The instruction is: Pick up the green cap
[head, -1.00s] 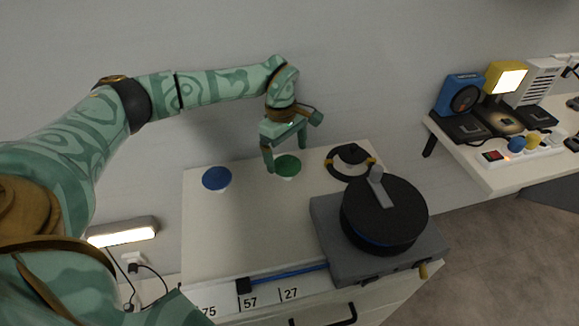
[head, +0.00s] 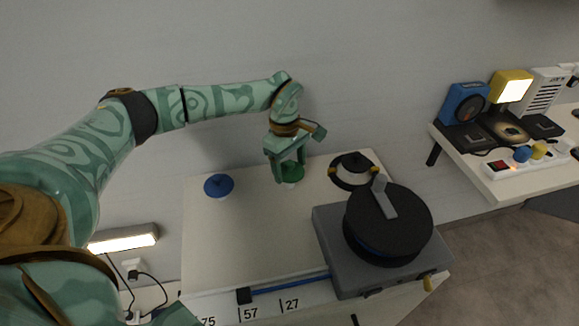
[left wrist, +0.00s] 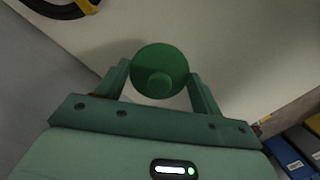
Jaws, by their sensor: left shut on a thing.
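The green cap (head: 292,173) is a round dark green disc with a small knob, near the back of the white table. It also shows in the left wrist view (left wrist: 160,71), between the two fingers. My left gripper (head: 289,176) is shut on the green cap from above, one finger on each side. Whether the cap touches the table is hard to tell. In the left wrist view the left gripper's fingers (left wrist: 160,88) flank the disc. My right gripper is not in view.
A blue cap (head: 218,186) sits to the left on the table (head: 240,250). A black and yellow ring-shaped object (head: 354,171) lies to the right. A grey device with a black disc (head: 388,220) stands at front right. The table's middle is clear.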

